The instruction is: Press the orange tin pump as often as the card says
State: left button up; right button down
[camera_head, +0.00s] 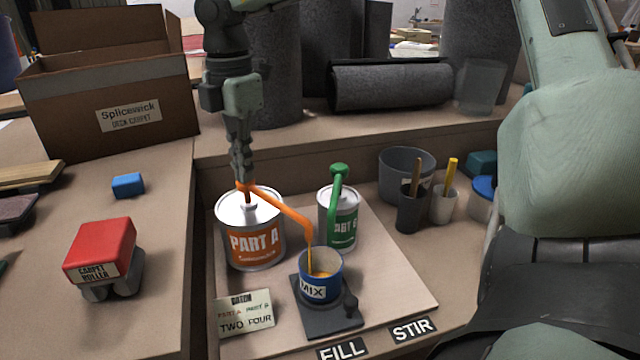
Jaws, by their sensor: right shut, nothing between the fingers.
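The orange PART A tin (257,243) stands on a pale board. My right gripper (243,180) is shut, with its fingertips down on the orange pump head (246,187). The head sits low, close to the tin's lid. Its orange spout (285,208) reaches over the blue MIX cup (321,277), and an orange-yellow strand runs from the spout into the cup, where some orange shows. The card (244,313) reads "PART A PART B" over "TWO FOUR". My left gripper is not in view.
A green-labelled tin (342,222) with a raised green pump (339,172) stands right of the orange tin. The cup rests on a dark stand (328,314). Grey pots and stirrers are farther right. A red carpet roller (101,250) and blue block (128,185) lie left.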

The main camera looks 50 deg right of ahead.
jog(key=shift+f, duration=0.2)
dwell(0.3)
jog(key=shift+r+p, duration=0.35)
jog(key=shift+r, duration=1.3)
